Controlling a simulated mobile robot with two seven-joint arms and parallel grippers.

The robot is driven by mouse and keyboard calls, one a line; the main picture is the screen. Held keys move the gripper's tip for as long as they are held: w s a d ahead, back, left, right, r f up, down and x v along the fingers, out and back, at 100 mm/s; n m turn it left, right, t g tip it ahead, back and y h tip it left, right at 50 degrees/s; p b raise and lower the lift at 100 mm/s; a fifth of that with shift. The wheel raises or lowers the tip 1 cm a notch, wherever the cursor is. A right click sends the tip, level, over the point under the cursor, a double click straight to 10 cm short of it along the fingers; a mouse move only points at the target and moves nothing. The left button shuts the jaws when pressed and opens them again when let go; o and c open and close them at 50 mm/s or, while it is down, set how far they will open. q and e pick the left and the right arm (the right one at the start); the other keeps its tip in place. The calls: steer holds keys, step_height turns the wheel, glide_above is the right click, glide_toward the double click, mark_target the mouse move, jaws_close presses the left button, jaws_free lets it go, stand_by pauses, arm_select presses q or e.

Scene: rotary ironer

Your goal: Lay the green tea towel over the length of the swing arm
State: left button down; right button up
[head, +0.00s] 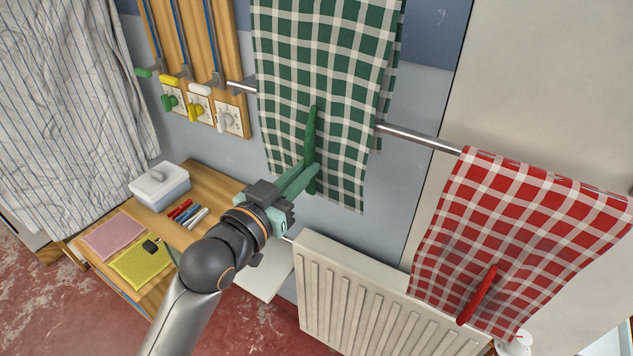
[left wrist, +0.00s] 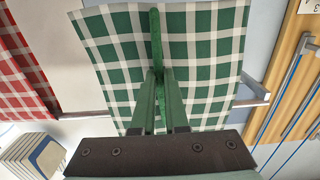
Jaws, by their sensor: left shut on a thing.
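The green checked tea towel (head: 325,70) hangs in front of me, its top cut off by the frame. A stiff green grip piece (head: 311,125) stands out from its face. My left gripper (head: 308,180) is shut on this piece, which also shows upright between the fingers in the left wrist view (left wrist: 157,45). A thin metal bar (head: 420,138) shows on both sides of the towel and passes behind its front layer. I cannot tell whether the towel rests on the bar, or whether this bar is the swing arm. My right gripper is not in view.
A red checked towel (head: 530,215) with a red grip piece (head: 477,297) hangs at right. A white radiator (head: 375,310) stands below. At left are a wooden bench (head: 215,180) with a white box (head: 160,184) and pens, a wall board (head: 235,60) and a striped cloth (head: 70,90).

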mark_target(314, 45)
arm_select(q)
steer(key=shift+r, duration=9.75)
steer(key=v, duration=0.8)
steer(key=shift+f, duration=0.15)
steer(key=w+a+f+n+t+y, duration=0.2)
steer(key=w+a+f+n+y, duration=0.15)
steer(key=a+f, duration=0.35)
steer(key=s+a+f+n+y, duration=0.1)
steer(key=s+a+f+y, duration=0.1)
steer(key=f, duration=0.4)
steer(key=s+a+f+n+t+y, duration=0.1)
steer(key=s+a+f+y, duration=0.1)
steer(key=a+f, duration=0.2)
steer(key=s+a+f+n+y, duration=0.1)
steer(key=s+a+f+y, duration=0.2)
steer(key=f, duration=0.7)
steer(key=shift+a+n+t, duration=0.3)
steer(key=shift+n, duration=0.05)
